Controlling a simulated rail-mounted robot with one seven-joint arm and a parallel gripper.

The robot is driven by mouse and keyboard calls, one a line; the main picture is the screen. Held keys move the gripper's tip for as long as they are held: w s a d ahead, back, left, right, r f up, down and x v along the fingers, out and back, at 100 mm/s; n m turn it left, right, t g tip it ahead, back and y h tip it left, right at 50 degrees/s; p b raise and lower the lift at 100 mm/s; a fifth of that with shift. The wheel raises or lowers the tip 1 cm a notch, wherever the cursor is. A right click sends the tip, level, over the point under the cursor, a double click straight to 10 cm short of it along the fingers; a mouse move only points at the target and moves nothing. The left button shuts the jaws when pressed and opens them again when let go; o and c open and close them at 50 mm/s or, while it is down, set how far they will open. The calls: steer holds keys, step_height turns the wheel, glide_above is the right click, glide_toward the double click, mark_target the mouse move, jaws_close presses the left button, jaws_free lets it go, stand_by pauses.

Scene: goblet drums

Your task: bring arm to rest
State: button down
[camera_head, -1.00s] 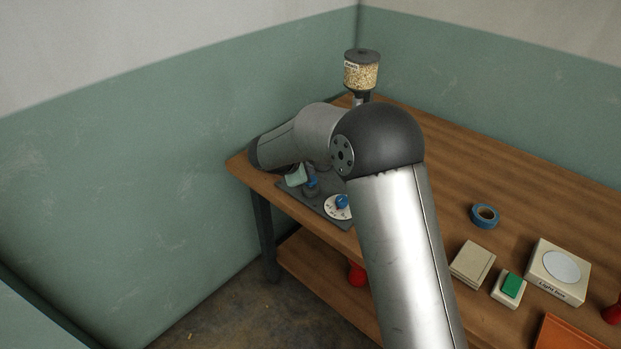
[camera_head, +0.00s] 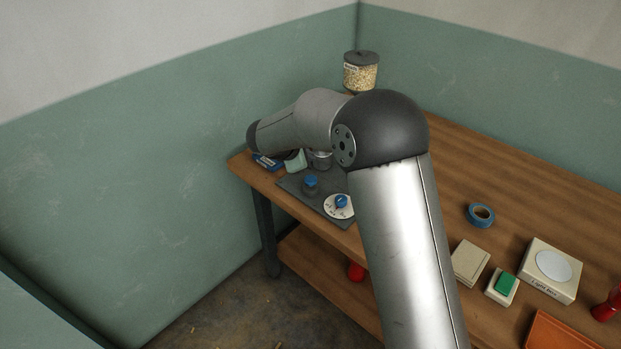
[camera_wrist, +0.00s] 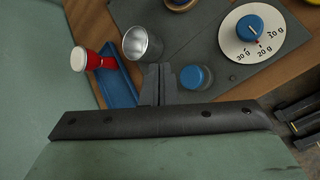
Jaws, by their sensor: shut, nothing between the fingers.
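My gripper (camera_wrist: 158,84) shows in the wrist view with its two dark fingers together and nothing between them. It is over the bench between a metal cup (camera_wrist: 142,44) and a blue knob (camera_wrist: 195,77). In the head view my arm reaches across the bench to the far left corner. The fingers cannot be made out there. The metal cup (camera_head: 320,160) shows just below the arm.
A dark plate carries the blue knob (camera_head: 310,182) and a white dial (camera_head: 340,206). A red-and-white goblet-shaped piece (camera_wrist: 92,60) is at a blue tray (camera_wrist: 118,82). A grain hopper (camera_head: 361,74) stands behind. Tape (camera_head: 480,215) and a light box (camera_head: 552,270) lie right.

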stand_by(0.3)
steer(key=s+d+r+m+g, duration=0.2)
steer(key=s+d+r+m, duration=0.15)
steer(key=s+d, duration=0.45)
steer(key=s+d+r+m+g, duration=0.25)
steer(key=s+d+m, duration=0.25)
steer(key=s+d, duration=0.25)
steer(key=s+d+f+m+g+y, duration=0.1)
steer(key=s+m, duration=0.5)
steer(key=s, duration=0.6)
steer(key=s+d+f+m+g+y, duration=0.1)
steer(key=s+m+y, duration=0.3)
steer(key=s, duration=0.8)
steer(key=shift+d+f+m+g, duration=0.25)
steer(key=shift+d+m+g, duration=0.2)
steer(key=shift+d+m, duration=0.35)
